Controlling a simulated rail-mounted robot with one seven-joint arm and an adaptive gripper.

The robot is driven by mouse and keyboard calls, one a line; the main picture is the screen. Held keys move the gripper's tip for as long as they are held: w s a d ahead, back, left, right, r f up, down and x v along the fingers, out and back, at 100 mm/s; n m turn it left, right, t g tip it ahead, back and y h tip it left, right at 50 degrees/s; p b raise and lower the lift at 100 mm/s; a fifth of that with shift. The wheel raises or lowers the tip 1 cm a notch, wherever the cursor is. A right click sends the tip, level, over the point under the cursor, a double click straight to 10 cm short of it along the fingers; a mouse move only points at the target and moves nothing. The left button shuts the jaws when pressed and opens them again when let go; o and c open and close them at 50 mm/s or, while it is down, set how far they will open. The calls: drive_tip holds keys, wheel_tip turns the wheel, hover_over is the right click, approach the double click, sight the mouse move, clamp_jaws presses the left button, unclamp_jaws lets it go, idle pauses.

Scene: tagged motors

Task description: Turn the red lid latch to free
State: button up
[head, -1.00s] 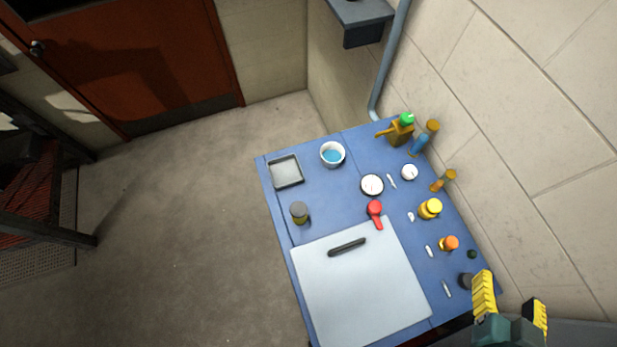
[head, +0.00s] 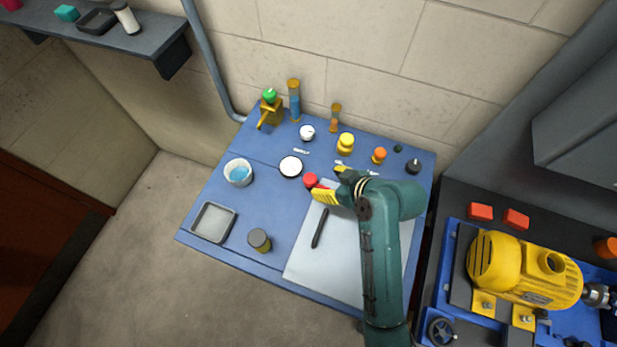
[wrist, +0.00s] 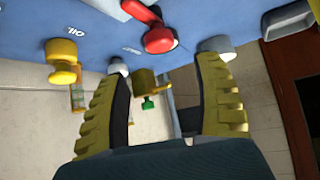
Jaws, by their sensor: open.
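The red latch (head: 311,181) is a round red knob with a short arm, on the blue panel beside the pale lid (head: 300,262) with its black handle (head: 320,228). In the head view its arm is mostly hidden by my gripper (head: 328,183). In the wrist view the red latch (wrist: 160,40) shows just beyond the fingertips, roughly centred between them, with its arm pointing up and left. My gripper (wrist: 163,65) is open, with nothing between the yellow fingers. I cannot tell whether a finger touches the latch.
Close around are a white gauge (head: 290,167), a yellow knob (head: 346,143) and an orange knob (head: 379,155). A bowl (head: 239,173), a grey tray (head: 213,222) and a jar (head: 259,240) stand left. A yellow motor (head: 520,268) is at right.

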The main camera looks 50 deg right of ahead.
sight(311, 179)
drive_tip(key=x, duration=0.9)
drive_tip(key=shift+b, duration=0.35)
drive_tip(key=c, duration=1.2)
